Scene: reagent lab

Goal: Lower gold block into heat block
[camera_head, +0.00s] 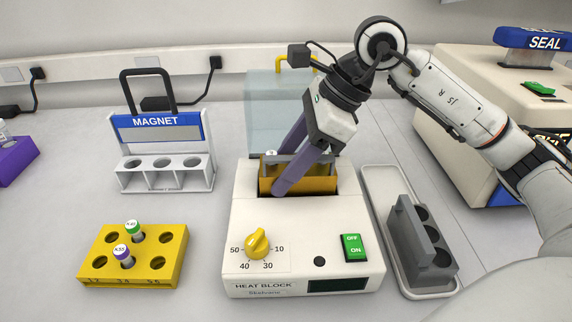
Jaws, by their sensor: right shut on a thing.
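The heat block (310,215) is a white box with a yellow dial, a green switch and a dark well in its top. The gold block (322,186) sits in or just above that well, upright, with a grey handle bar across its top. My right gripper (283,172) comes down from the upper right, its purple fingers shut on the gold block around the handle. A small white-capped tube (271,155) shows at the block's left end. The fingers hide part of the block, so I cannot tell how deep it sits. My left gripper is out of view.
A clear raised lid (270,105) stands behind the well. A grey block (412,215) lies in a tray (377,178) to the right. A yellow rack (155,275) with two capped tubes and a magnet stand (150,128) are on the left. A sealer (470,75) stands back right.

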